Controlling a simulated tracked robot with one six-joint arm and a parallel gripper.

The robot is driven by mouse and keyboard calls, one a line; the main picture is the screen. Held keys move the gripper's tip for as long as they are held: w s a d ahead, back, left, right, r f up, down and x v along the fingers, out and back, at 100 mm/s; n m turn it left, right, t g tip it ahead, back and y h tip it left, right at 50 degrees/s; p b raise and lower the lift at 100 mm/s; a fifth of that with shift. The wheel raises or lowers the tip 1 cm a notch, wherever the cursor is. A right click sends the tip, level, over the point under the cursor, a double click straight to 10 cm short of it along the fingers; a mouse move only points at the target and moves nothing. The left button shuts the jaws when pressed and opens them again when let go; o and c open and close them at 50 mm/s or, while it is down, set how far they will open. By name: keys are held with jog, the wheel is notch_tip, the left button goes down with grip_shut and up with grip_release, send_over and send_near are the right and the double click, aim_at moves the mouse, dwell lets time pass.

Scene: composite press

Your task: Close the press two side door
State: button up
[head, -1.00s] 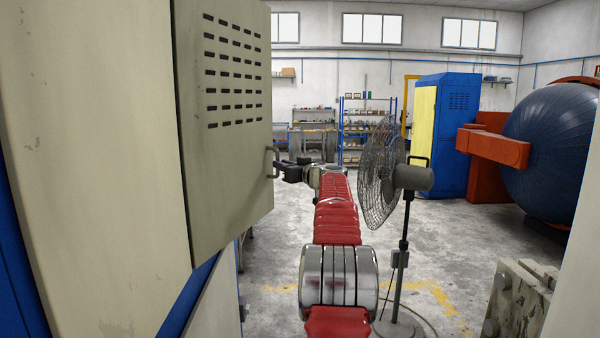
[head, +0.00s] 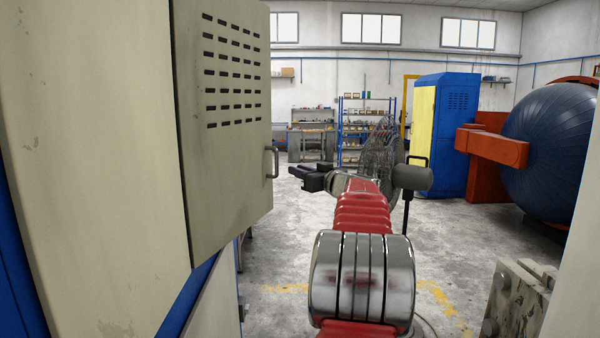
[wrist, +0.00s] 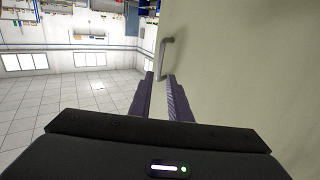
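The press side door (head: 225,150) is a beige-grey panel with rows of dark vent slots, on the left in the head view. Its far edge carries a metal bar handle (head: 275,162). The handle (wrist: 166,56) shows beyond the fingertips, and the door face (wrist: 245,70) fills the right side.
A pedestal fan (head: 383,160) stands behind my arm. A blue cabinet (head: 445,135) and a large dark round vessel (head: 555,145) are at the right. A metal block (head: 518,300) is at the lower right. Open floor (head: 275,230) lies beyond the door.

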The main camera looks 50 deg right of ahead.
jog(key=shift+c, duration=0.3)
